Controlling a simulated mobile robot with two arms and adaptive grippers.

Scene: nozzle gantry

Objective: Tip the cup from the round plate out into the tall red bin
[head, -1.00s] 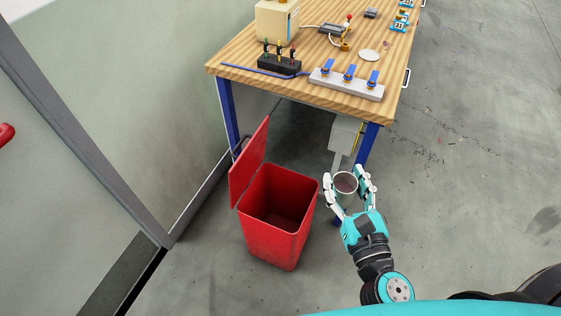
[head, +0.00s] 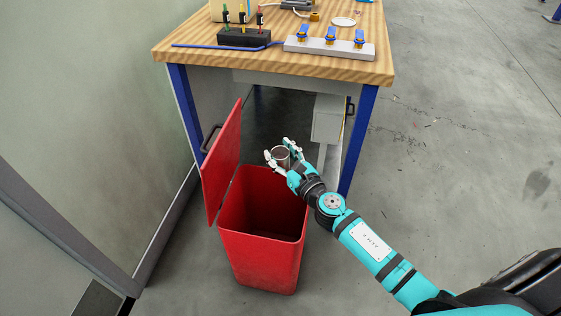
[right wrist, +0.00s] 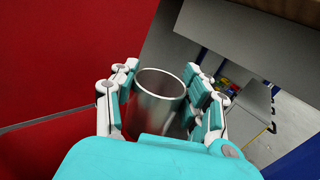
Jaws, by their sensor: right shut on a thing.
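The cup (head: 281,156) is a metal-looking cup with a dark inside, held between the fingers of my right gripper (head: 283,153). In the right wrist view the cup (right wrist: 158,100) stands between both fingers of the gripper (right wrist: 162,95), mouth showing, and looks roughly upright. What is inside it is too dark to tell. The tall red bin (head: 262,258) stands on the floor with its lid swung open to the left. The gripper and cup are at the bin's far right rim, above it in the picture. The round plate (head: 344,22) lies on the table, with nothing on it. My left gripper is out of view.
A wooden table (head: 215,59) with blue legs stands behind the bin. It bears a white block with blue valves (head: 328,48), a black block with levers (head: 243,38) and a blue rod. A grey box (head: 329,119) hangs under it.

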